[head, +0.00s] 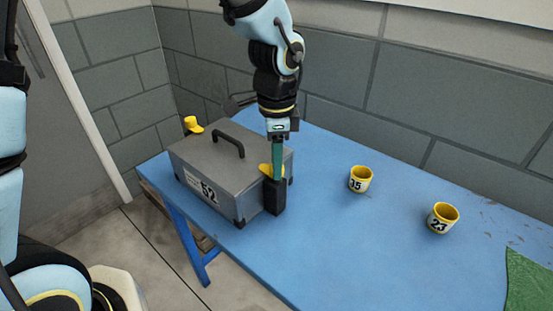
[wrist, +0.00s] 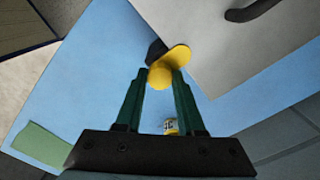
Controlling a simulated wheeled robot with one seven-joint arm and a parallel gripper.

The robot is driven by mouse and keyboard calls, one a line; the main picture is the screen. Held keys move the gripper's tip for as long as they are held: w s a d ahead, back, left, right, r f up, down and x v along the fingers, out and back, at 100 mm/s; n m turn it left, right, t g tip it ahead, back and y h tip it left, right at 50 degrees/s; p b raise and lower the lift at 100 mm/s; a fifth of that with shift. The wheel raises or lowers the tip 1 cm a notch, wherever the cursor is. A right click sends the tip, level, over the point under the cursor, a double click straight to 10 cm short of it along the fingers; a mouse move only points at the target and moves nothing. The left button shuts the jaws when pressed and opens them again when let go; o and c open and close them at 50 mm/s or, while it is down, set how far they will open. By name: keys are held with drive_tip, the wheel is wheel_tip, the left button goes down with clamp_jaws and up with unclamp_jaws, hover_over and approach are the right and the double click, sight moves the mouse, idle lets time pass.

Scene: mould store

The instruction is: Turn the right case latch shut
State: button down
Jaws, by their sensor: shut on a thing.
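The grey case (head: 215,160) stands on the blue table, its lid closed and a black handle on top. The right case latch (head: 265,169) is a yellow lever on a dark block (head: 275,197) at the case's right end. My gripper (head: 276,174) points down there, its green fingers partly hiding the latch. In the wrist view the fingertips (wrist: 161,76) are shut on the latch's round yellow end (wrist: 160,77). The lever's other end (wrist: 179,54) reaches toward the lid's edge. The left yellow latch (head: 193,125) is at the case's far-left end.
Two white cups with yellow insides, numbered 15 (head: 360,180) and 23 (head: 442,218), stand to the right. A green mat (head: 526,283) lies at the right edge. A grey block wall (head: 440,100) runs behind.

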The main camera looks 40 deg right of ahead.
drive_tip(key=c, duration=0.5)
unclamp_jaws()
wheel_tip(320, 180, up, 11)
drive_tip(key=shift+f+b, duration=0.1)
drive_tip(key=shift+b, duration=0.45)
drive_tip(key=w+a+f+n, duration=0.4)
drive_tip(key=w+a+n, duration=0.8)
drive_tip(key=a, duration=0.4)
drive_tip(key=a+f+n, duration=0.1)
drive_tip(key=a+n, duration=0.2)
drive_tip(key=a, duration=0.3)
drive_tip(key=w+a+f+n+t, duration=0.1)
drive_tip(key=a+n, duration=0.3)
drive_tip(key=a, duration=0.2)
drive_tip(key=w+a+f+n, duration=0.1)
drive_tip(key=a+n, duration=0.3)
drive_tip(key=a, duration=0.3)
drive_tip(key=shift+w+a+f+t, duration=0.1)
drive_tip(key=shift+f+t, duration=0.2)
